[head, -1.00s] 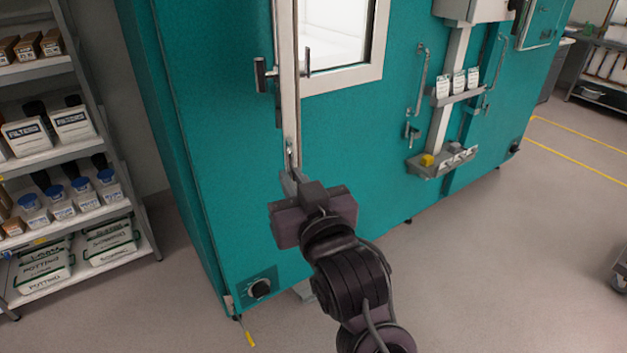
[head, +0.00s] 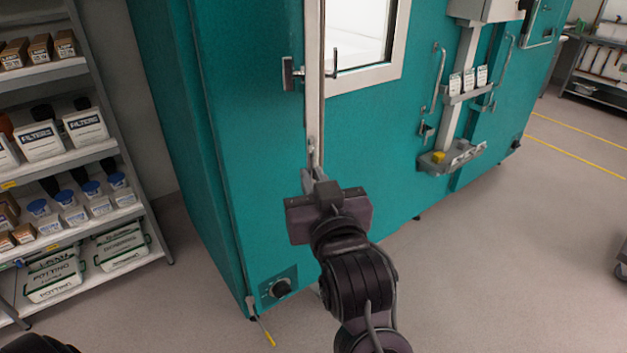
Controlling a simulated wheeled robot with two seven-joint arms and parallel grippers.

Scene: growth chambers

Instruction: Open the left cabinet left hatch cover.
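The teal cabinet (head: 255,150) stands in the middle of the head view. Its hatch cover (head: 313,100) shows nearly edge-on as a tall pale strip, standing out from the cabinet front, with a dark handle (head: 289,73) on its left side. To its right is a bright window opening with a pale frame (head: 375,76). My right gripper (head: 312,176) is at the lower end of the strip, its fingers touching or very near it. The fingers are small and partly hidden by the gripper body, so their grip is unclear. My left gripper is out of view.
A shelf rack (head: 75,155) with boxes and bottles stands at the left. A dial (head: 280,287) sits low on the cabinet. A bracket tray (head: 450,158) and a pipe handle (head: 438,80) project at the right.

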